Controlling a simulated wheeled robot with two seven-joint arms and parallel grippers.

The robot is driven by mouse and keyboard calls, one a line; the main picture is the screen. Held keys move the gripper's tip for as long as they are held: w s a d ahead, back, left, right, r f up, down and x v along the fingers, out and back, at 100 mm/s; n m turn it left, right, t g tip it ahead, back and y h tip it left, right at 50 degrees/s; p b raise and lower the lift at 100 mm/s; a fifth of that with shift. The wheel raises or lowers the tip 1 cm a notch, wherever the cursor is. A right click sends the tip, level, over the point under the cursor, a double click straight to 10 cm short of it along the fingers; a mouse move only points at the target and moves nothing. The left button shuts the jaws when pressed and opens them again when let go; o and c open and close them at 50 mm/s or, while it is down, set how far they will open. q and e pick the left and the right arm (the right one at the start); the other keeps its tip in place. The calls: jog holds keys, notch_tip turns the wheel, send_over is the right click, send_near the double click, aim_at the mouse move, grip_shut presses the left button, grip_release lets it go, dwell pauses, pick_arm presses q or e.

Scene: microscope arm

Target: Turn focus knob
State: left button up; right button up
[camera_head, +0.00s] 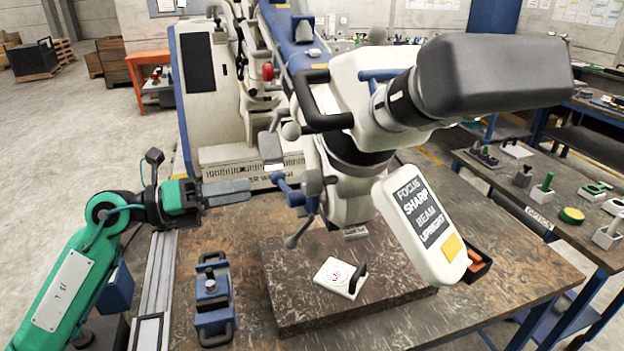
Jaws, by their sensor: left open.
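The large white microscope head (348,195) hangs over a dark stone slab (300,312). Blue, grey and black knobs and levers stick out of its left side, including a blue lever (284,184) and a grey knob (312,183). I cannot tell for sure which is the focus knob. My left gripper (249,191) comes in from the left, open and pointing right at the knobs. It appears a short way left of them, with no clear contact. A sign (421,214) on the head reads "FOCUS SHARP BEAM UPRIGHT". My right gripper is not in view.
A white plate (341,277) with a pink mark and a black clip lies on the slab. A blue clamp-like fixture (213,300) stands on the worktable (405,338) at left. A dark bin (478,267) is at right. A side bench (560,215) holds small tools.

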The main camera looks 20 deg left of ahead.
aim_at(303, 180)
pick_arm(q)
jog(key=p+x, duration=0.5)
jog(key=x, duration=0.7)
jog(key=shift+w+d+r+p, duration=0.15)
jog(key=shift+w+d+p, duration=0.1)
jog(key=shift+p, duration=0.15)
jog(key=shift+w+d, duration=0.2)
jog(key=shift+d, duration=0.2)
jog(key=shift+f, duration=0.2)
